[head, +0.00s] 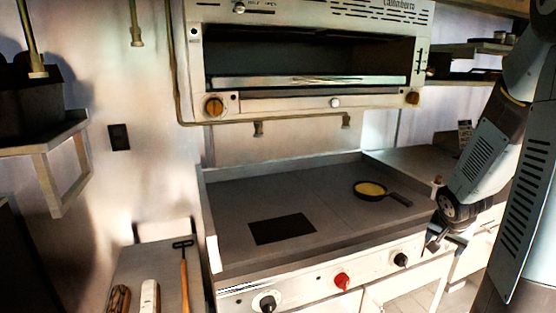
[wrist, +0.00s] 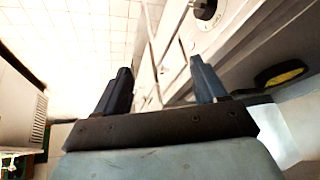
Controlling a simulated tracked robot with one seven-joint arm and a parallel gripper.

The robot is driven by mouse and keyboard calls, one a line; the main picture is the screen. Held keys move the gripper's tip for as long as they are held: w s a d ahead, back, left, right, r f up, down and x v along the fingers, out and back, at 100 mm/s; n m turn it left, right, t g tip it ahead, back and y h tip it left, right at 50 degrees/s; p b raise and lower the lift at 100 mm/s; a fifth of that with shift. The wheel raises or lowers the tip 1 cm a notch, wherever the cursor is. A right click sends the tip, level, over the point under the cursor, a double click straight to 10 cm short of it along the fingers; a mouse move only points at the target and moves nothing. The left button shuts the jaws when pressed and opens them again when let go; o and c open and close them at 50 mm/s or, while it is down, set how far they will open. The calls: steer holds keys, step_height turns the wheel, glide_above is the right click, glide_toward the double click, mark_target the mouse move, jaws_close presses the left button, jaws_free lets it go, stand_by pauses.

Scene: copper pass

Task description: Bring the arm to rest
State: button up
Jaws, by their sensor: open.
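My gripper (head: 437,242) is at the right front corner of the griddle in the head view, beside the front panel and pointing down. In the wrist view my gripper (wrist: 163,88) shows two dark fingers spread apart with nothing between them. Tiled floor and the front of the cooking unit lie beyond the fingers. My arm comes down from the upper right of the head view.
A small black pan (head: 379,191) with yellow content sits on the griddle (head: 330,195); a dark square plate (head: 282,229) lies at left. A broiler (head: 310,60) hangs above. Knobs, including a red one (head: 342,281), line the front. A side counter (head: 150,270) holds tools.

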steer(key=s+a+r+n, duration=0.2)
steer(key=s+a+r, duration=0.1)
steer(key=a+r, duration=0.3)
steer(key=s+a+r+n, duration=0.2)
steer(key=s+a+r, duration=0.1)
steer(key=a+r, duration=0.3)
steer(key=s+a+r+n+y, duration=0.3)
steer(key=s+a+r+n, duration=0.2)
steer(key=s+a+r, duration=0.3)
steer(key=s+a, duration=0.1)
steer(key=s, duration=0.2)
steer(key=shift+t, duration=0.4)
